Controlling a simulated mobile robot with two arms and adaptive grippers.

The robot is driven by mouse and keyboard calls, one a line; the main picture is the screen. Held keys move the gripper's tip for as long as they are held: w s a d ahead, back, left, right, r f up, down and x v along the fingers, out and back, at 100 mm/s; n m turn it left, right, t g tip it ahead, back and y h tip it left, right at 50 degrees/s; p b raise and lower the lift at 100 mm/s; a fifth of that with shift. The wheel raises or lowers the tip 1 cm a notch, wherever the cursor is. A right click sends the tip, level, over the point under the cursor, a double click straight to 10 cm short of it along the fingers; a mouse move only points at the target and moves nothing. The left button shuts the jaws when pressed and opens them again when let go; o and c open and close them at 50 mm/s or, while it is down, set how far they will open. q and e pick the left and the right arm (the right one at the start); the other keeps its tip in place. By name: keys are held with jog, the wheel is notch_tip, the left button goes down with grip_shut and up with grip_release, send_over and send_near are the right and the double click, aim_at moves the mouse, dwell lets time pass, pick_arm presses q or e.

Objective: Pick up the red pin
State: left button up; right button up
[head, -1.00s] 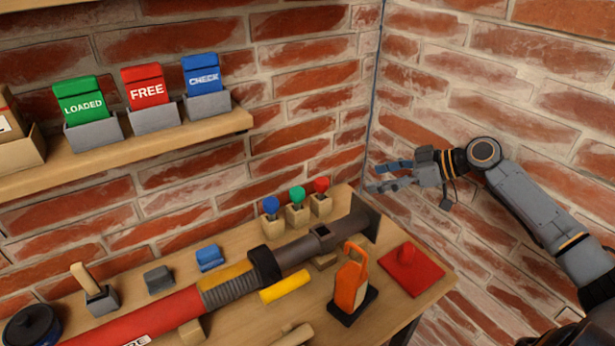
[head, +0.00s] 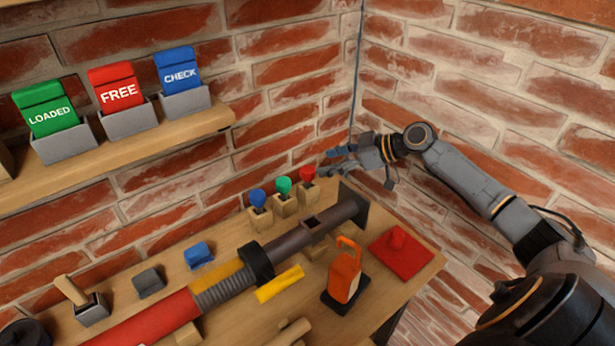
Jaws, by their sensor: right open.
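The red pin (head: 308,174) stands upright in a small wooden block at the back right of the bench. It is the rightmost in a row with a green pin (head: 284,186) and a blue pin (head: 258,198), each in its own block. My right gripper (head: 328,162) is open and empty, its fingers pointing left. In the picture its fingertips are just right of and slightly above the red pin's head, apparently not touching it. My left gripper is not in view.
A long red and grey tube (head: 225,290) lies across the bench (head: 232,320). An orange-handled tool (head: 344,272) and a red plate with a knob (head: 412,258) are at the right. A shelf (head: 130,140) with green, red and blue cards is above left. Brick walls meet behind my gripper.

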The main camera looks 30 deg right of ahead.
aim_at(309, 169)
jog(key=p+x, duration=0.1)
jog(key=x, duration=0.1)
jog(key=p+x, duration=0.1)
jog(key=x, duration=0.1)
jog(key=shift+a+f, duration=0.2)
jog(key=shift+f, duration=0.15)
jog(key=shift+w+a+f, duration=0.1)
jog(key=shift+a+f, duration=0.05)
jog(key=shift+f, duration=0.1)
grip_shut()
jog(key=shift+r, duration=0.1)
